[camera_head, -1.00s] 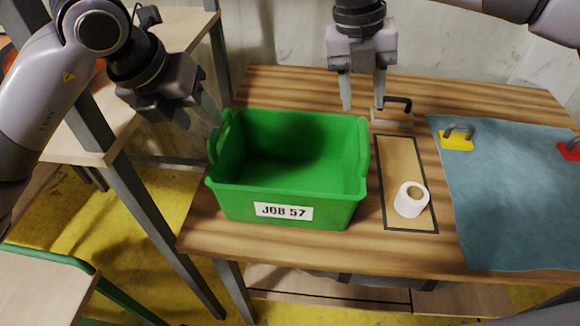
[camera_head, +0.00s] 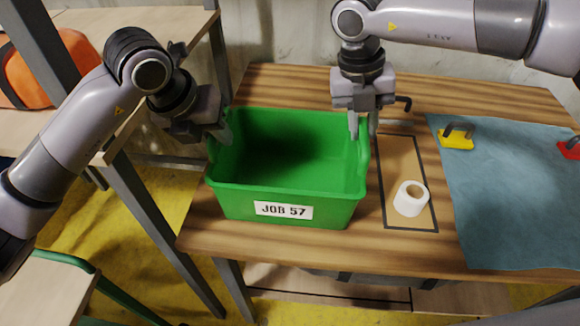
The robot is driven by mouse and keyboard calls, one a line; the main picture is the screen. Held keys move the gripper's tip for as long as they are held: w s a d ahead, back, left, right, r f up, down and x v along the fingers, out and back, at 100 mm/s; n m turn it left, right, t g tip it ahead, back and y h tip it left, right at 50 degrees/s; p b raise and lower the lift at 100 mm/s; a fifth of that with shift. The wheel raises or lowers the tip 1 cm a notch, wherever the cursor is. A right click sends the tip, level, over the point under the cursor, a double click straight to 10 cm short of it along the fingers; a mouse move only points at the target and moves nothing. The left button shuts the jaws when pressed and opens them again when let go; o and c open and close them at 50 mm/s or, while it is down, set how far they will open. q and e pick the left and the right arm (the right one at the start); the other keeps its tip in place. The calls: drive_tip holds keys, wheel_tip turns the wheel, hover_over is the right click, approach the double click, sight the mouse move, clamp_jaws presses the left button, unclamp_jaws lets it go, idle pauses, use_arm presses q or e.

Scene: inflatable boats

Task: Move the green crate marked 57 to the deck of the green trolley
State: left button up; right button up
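The green crate (camera_head: 287,195), with a "JOB 57" label on its front, stands upright and looks empty on the wooden table. My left gripper (camera_head: 221,136) is at the crate's left handle; one finger shows inside the rim and the other is hidden, so its opening is unclear. My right gripper (camera_head: 363,128) points down at the right handle, its fingers on either side of it and close together, seemingly shut on it. A wooden deck with green rails (camera_head: 50,292), apparently the green trolley, is partly in view at lower left.
A white tape roll (camera_head: 410,198) lies in a black-outlined area right of the crate. A blue cloth (camera_head: 510,200) bears a yellow-based handle (camera_head: 457,138) and a red-based one (camera_head: 570,149). A shelf with grey posts and an orange item (camera_head: 45,70) stands left.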

use_arm(q)
clamp_jaws()
use_arm(e)
clamp_jaws()
use_arm(q)
drive_tip(key=shift+r, duration=0.1)
use_arm(e)
drive_tip(key=shift+r, duration=0.1)
